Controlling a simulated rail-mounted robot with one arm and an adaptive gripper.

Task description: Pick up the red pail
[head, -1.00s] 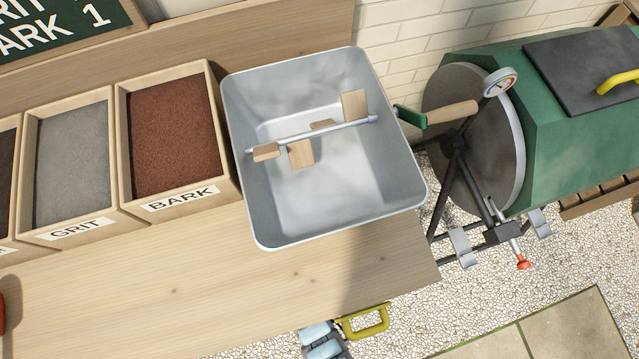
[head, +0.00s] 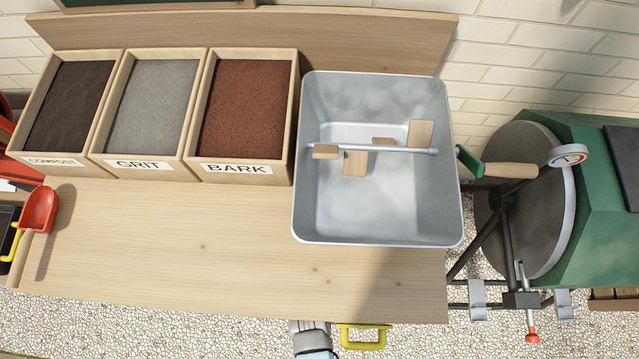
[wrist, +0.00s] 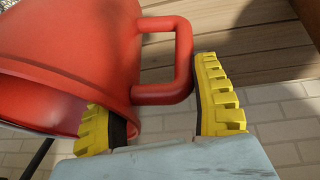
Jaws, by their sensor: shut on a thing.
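The red pail (wrist: 75,45) fills the upper left of the wrist view, tilted in the picture, with its open rim toward the lower left. Its looped handle (wrist: 182,62) sticks out to the right. My gripper (wrist: 168,112) has yellow ribbed fingers with dark pads, and it is shut on the pail at the handle. The left finger is partly hidden by the pail's rim; the right finger lies just outside the handle. I cannot make out the pail in the head view.
On the wooden bench (head: 220,245) stand compost (head: 70,105), grit (head: 150,105) and bark (head: 245,105) boxes and a grey metal tub (head: 375,225). A red scoop (head: 38,210) lies at the left. A green drum (head: 600,190) stands at right. The bench front is clear.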

